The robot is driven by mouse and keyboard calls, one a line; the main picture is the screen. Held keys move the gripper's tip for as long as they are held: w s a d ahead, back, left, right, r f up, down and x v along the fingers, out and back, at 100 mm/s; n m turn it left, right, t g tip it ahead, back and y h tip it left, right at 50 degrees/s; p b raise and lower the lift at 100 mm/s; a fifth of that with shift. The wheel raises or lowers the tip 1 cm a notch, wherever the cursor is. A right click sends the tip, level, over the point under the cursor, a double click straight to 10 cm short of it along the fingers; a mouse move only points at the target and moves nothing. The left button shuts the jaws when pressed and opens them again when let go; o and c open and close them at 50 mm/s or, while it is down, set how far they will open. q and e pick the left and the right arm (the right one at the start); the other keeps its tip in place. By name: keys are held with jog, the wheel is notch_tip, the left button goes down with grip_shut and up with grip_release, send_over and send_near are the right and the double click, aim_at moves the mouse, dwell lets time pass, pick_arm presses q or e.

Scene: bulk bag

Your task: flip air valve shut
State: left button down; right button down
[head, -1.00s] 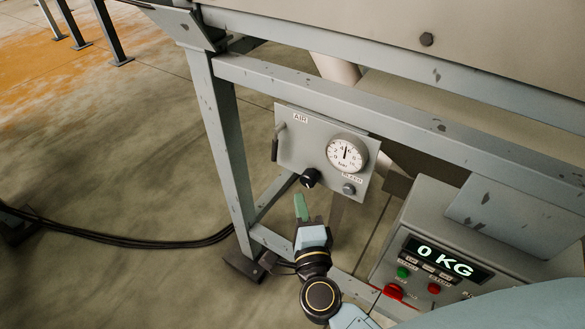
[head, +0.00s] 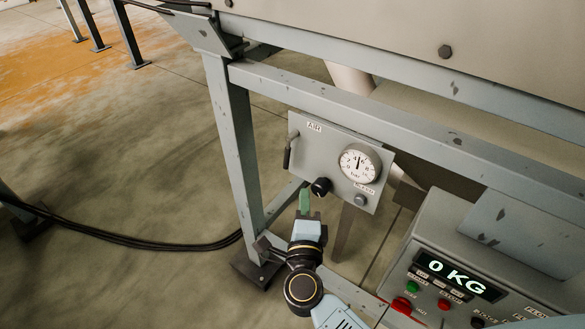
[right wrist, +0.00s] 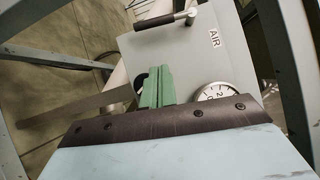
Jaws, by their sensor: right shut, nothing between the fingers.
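The grey air panel (head: 330,150), labelled AIR, hangs on the frame. Its valve lever (head: 289,150) has a dark grip and hangs down at the panel's left edge in the head view. The lever also shows at the top of the right wrist view (right wrist: 165,20). A round bar gauge (head: 359,164) sits on the right of the panel, with a black knob (head: 321,187) below. My right gripper (head: 304,200) is shut and empty, its green fingers just below and left of the knob; they also show in the right wrist view (right wrist: 157,88). My left gripper is out of view.
The grey steel frame leg (head: 232,150) stands left of the panel, with a rail above it. A control box (head: 440,262) reading 0 KG is at lower right. A small bleed button (head: 361,200) is on the panel. Black hoses (head: 120,238) lie on the floor.

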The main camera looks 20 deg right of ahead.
jog(key=w, duration=0.9)
jog(key=shift+r, duration=0.4)
jog(key=shift+w+a+f+m+b, duration=0.1)
jog(key=shift+m+b, duration=0.2)
jog(key=shift+b, duration=0.3)
